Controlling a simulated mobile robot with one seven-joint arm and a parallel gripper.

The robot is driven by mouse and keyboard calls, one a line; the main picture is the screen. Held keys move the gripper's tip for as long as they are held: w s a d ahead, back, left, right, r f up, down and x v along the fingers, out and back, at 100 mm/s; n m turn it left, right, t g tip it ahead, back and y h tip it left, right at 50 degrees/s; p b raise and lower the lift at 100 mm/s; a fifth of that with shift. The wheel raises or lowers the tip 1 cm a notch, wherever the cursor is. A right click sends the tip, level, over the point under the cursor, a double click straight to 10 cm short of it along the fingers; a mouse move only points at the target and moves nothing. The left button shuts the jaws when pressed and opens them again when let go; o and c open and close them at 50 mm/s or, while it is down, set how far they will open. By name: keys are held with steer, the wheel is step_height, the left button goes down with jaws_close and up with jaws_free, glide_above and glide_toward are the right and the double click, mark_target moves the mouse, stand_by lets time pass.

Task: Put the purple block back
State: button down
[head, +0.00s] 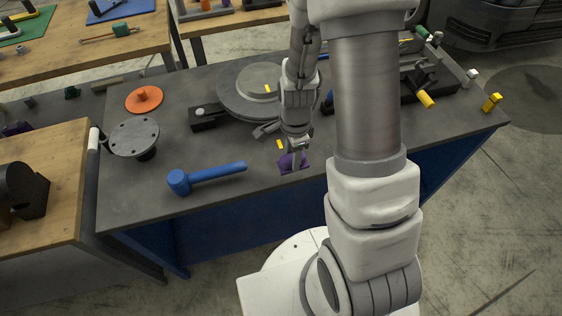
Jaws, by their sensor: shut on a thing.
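A purple block (286,162) is at the front edge of the dark grey table (220,210), near the middle. My gripper (292,155) points down over it and is shut on it. The fingers and wrist cover part of the block. I cannot tell whether the block touches the table top or is held just above it. A flat purple patch lies around or under the block, and its shape is partly hidden.
A blue mallet (205,176) lies left of my gripper. A grey round plate (245,92) is behind it. A grey flanged disc (134,137) and an orange disc (144,99) are farther left. A vise-like tool (425,80) is at the right.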

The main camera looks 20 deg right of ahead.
mark_target(281, 155)
steer(key=w+a+f, duration=0.2)
steer(key=w, duration=0.1)
steer(key=shift+a+f, duration=0.15)
steer(key=shift+f, duration=1.8)
steer(key=shift+f+b, duration=0.3)
steer(key=shift+b, duration=0.1)
steer(key=shift+c, duration=2.2)
jaws_free()
steer(key=shift+r, duration=0.1)
